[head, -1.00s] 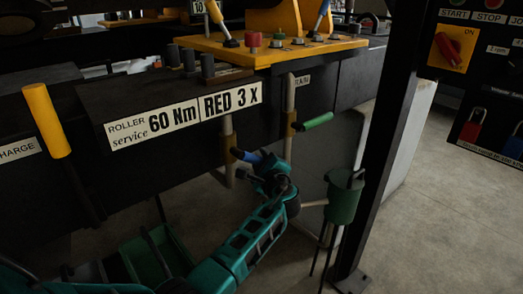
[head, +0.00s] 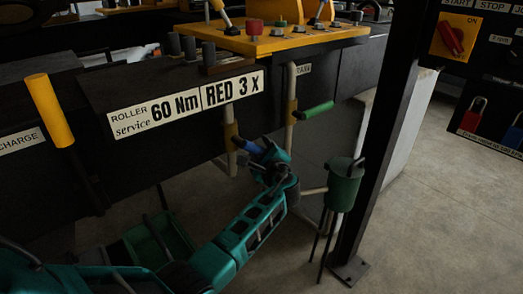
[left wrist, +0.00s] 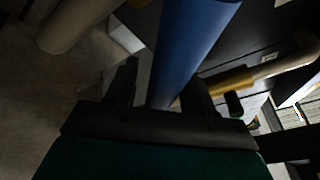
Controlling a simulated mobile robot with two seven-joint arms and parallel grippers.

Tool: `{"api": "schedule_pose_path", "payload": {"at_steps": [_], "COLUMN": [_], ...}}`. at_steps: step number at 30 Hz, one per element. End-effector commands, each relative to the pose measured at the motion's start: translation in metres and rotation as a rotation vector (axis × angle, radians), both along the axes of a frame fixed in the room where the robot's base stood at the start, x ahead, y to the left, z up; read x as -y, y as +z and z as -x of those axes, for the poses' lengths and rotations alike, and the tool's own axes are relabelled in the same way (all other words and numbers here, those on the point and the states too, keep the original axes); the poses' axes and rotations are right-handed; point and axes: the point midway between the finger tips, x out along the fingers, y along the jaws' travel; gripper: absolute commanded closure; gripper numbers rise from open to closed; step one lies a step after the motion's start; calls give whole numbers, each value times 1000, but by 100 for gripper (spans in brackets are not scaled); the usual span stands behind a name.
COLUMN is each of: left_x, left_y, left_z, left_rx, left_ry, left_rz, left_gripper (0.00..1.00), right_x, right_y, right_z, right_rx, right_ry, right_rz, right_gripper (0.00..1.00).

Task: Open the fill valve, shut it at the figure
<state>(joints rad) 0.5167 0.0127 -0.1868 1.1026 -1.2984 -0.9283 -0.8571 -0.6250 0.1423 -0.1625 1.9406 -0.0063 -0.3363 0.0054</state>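The blue valve handle (head: 248,146) sticks out to the right from a vertical pipe (head: 231,150) below the roller service label. My left gripper (head: 268,153) is at its free end in the head view. In the left wrist view the blue handle (left wrist: 190,45) runs down between the two dark fingers of my left gripper (left wrist: 160,88). The fingers stand apart, with a gap showing on each side of the handle. A green handle (head: 317,109) on a second pipe, under a partly hidden label, is to the right. My right gripper is not in view.
A green can (head: 344,188) stands just right of my left gripper, beside a dark post (head: 374,150). A green tray (head: 155,240) is low at the left. A yellow handle (head: 50,108) stands at the far left. Bare floor (head: 430,215) lies to the right.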

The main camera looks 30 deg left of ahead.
Motion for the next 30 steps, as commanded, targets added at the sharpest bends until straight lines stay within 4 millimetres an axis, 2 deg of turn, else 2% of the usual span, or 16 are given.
{"api": "schedule_pose_path", "payload": {"at_steps": [8,12,22,30], "left_x": [7,23,69,87], "left_y": [3,6,10,14], "left_z": [7,23,73,92], "left_rx": [-1,0,-1,0], "left_ry": [-1,-3,-1,-1], "left_rz": [1,3,3,1], "left_gripper": [47,47,47,47], "right_x": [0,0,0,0], "right_y": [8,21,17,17], "right_z": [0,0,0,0], "right_rx": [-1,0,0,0], "right_ry": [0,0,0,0], "right_rz": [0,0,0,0], "right_gripper": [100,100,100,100]}}
